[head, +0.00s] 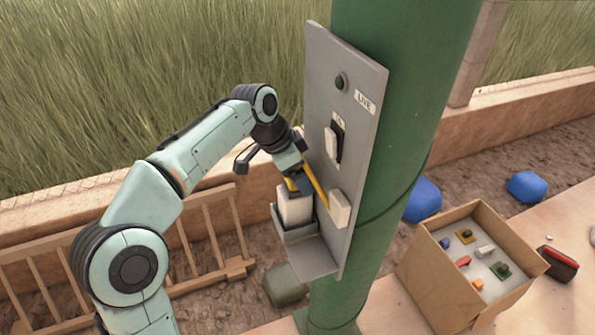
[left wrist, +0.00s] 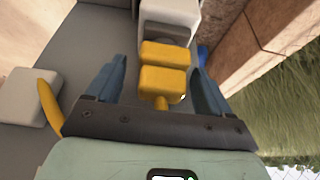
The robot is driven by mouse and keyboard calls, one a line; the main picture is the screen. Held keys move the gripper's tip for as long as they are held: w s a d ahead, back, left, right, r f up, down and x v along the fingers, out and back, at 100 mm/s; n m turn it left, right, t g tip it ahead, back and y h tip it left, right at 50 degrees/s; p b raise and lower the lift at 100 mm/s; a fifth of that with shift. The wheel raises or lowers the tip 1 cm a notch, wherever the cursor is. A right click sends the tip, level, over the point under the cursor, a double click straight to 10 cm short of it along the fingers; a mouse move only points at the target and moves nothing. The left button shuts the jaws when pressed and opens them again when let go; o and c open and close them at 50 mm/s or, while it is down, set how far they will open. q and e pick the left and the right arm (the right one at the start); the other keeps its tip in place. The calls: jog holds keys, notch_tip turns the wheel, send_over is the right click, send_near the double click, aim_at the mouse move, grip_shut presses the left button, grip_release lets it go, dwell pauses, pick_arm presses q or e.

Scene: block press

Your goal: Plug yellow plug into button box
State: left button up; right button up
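A yellow plug (left wrist: 163,80) lies between the spread blue fingers of my left gripper (left wrist: 158,82) in the left wrist view. A gap shows beside its left side; the right finger is very close. The plug's far end is at a white box (left wrist: 170,14); whether it is seated there I cannot tell. In the head view, the white box (head: 294,207) stands on the grey panel's small shelf, with my left gripper (head: 297,187) just above it. The plug (head: 291,184) is mostly hidden there. A yellow cord (head: 317,187) runs toward a white block (head: 340,208) on the panel.
The grey panel (head: 318,105), with a lever switch (head: 334,144) and dark button (head: 341,81), is on a green post (head: 405,90). A cardboard box (head: 428,263) with small coloured parts stands right. A wooden rail (head: 205,213) lies left. Blue lumps (head: 525,186) lie behind.

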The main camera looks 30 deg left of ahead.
pick_arm(q)
jog(key=p+v, duration=0.2)
jog(key=v, duration=1.1)
jog(key=shift+r, duration=0.25)
pick_arm(e)
jog(key=shift+t, duration=0.3)
jog(key=w+r, duration=0.1)
jog(key=w, duration=0.1)
jog(key=w+r, duration=0.1)
jog(key=r, duration=0.1)
jog(key=shift+w+r, duration=0.15)
jog(key=shift+w, duration=0.2)
